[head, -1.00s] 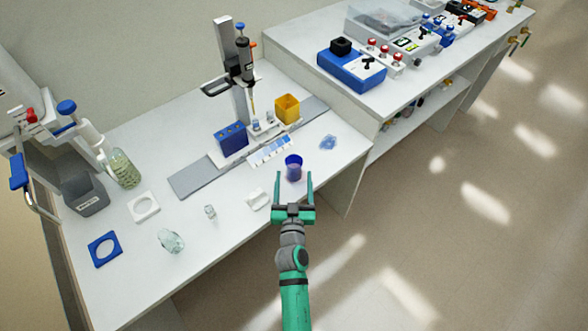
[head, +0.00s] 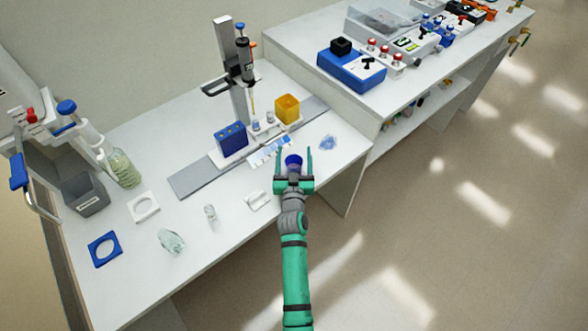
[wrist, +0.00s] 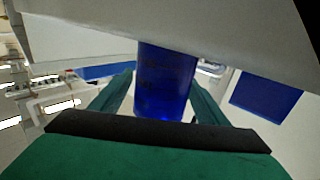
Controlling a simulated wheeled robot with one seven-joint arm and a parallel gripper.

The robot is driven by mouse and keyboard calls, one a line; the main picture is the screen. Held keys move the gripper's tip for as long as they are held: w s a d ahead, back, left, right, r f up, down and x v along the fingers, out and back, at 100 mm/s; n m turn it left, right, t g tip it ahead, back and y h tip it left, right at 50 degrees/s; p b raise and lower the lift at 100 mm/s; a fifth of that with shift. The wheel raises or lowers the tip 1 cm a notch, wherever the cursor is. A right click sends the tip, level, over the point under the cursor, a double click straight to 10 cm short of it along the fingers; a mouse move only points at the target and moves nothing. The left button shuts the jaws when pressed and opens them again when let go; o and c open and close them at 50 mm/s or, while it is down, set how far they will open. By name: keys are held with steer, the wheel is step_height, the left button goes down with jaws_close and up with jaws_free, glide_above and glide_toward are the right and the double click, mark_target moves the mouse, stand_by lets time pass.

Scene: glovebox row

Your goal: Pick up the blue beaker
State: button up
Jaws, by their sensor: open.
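The blue beaker (head: 293,161) stands on the white bench near its front edge in the head view. Its lower part is hidden by my gripper. My green gripper (head: 294,161) is open, with one finger on each side of the beaker. In the wrist view the dark blue beaker (wrist: 165,82) shows between the two fingers of my gripper (wrist: 163,95). I cannot tell whether either finger touches it.
A crumpled clear-blue piece (head: 328,143) lies right of the gripper. A white holder (head: 257,201) lies to its left. A yellow box (head: 287,108) and a dispenser stand (head: 240,90) are behind. A higher bench (head: 300,60) rises at the back right.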

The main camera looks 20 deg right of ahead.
steer(key=c, duration=1.2)
steer(key=shift+r, duration=0.2)
